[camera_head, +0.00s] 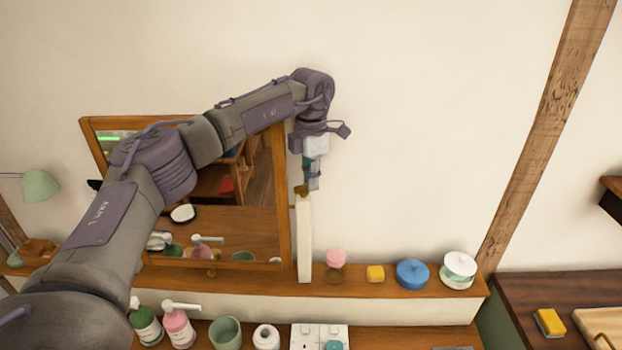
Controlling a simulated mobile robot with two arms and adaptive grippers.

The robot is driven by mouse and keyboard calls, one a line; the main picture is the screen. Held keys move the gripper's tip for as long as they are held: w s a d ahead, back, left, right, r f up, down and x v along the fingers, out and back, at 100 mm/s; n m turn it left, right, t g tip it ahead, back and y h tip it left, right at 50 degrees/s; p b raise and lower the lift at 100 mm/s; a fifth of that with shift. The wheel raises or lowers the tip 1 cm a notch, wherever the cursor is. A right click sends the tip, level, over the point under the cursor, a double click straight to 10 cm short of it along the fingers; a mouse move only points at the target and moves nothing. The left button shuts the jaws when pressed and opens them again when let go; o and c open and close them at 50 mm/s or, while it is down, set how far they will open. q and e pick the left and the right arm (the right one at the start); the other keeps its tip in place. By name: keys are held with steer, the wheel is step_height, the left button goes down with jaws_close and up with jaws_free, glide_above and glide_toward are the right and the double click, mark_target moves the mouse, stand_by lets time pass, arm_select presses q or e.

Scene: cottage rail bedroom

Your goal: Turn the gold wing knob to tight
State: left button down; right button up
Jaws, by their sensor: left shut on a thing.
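The gold wing knob (301,190) shows as a small gold-brown piece at the top of an upright cream post (304,240), just right of the mirror frame. My left gripper (308,183) comes down from above and is shut on the knob. The fingers hide part of the knob, so its exact angle cannot be told. No tight mark can be made out. My right gripper is not in view.
The wooden-framed mirror (286,225) stands close left of the post. The shelf (390,288) holds a pink-topped jar (336,260), a yellow block (375,273), a blue lidded pot (412,273) and a white pot (458,270). Bottles and a green cup (225,333) stand lower. The wall above is clear.

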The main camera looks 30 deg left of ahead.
arm_select(q)
steer(key=shift+s+d+m, duration=0.2)
steer(key=shift+m, duration=1.2)
steer(key=shift+s+d+m, duration=0.15)
steer(key=shift+m, duration=1.25)
steer(key=shift+r, duration=0.1)
steer(key=c, duration=1.3)
jaws_free()
step_height(320, 180, up, 12)
